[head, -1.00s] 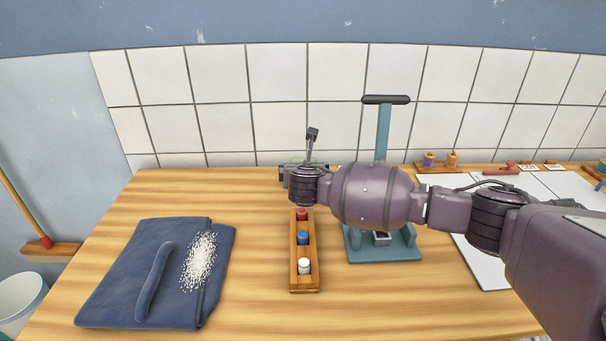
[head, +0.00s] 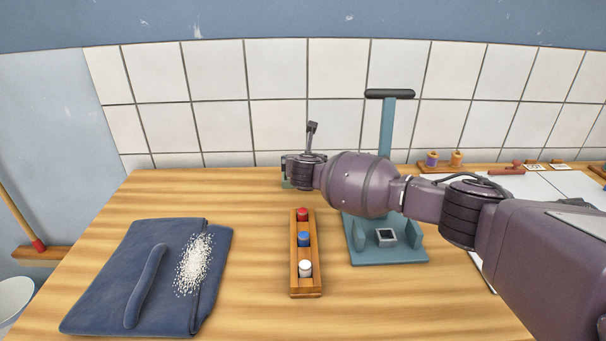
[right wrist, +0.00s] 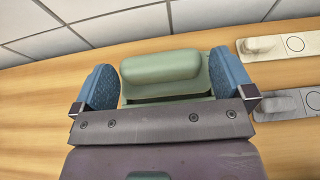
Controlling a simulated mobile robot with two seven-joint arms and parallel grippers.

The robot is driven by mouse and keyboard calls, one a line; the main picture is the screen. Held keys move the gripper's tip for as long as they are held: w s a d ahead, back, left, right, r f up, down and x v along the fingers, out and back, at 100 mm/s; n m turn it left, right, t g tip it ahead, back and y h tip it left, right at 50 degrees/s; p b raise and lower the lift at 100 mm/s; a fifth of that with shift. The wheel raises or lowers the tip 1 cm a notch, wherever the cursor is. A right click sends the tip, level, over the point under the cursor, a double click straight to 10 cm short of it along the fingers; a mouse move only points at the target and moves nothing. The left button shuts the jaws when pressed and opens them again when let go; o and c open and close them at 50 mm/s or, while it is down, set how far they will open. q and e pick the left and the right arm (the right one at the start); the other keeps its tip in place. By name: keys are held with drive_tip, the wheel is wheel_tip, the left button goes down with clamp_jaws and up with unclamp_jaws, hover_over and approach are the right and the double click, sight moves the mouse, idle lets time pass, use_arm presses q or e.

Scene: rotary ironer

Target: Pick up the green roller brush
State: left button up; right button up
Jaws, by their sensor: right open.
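The green roller brush (right wrist: 160,67) lies at the back of the wooden table, seen in the right wrist view as a rounded green roller on a green body. My right gripper (right wrist: 165,72) is open, with one blue finger pad on each side of the brush. I cannot tell whether the pads touch it. In the head view my right arm reaches in from the right, and its wrist hides the fingers and most of the brush. My left gripper is not in view.
A wooden rack (head: 304,290) with red, blue and white bottles stands before my wrist. A teal press (head: 388,255) stands under my arm. A folded blue cloth (head: 100,295) with white grains lies left.

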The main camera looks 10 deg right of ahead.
drive_tip(key=shift+w, duration=0.1)
drive_tip(key=c, duration=0.8)
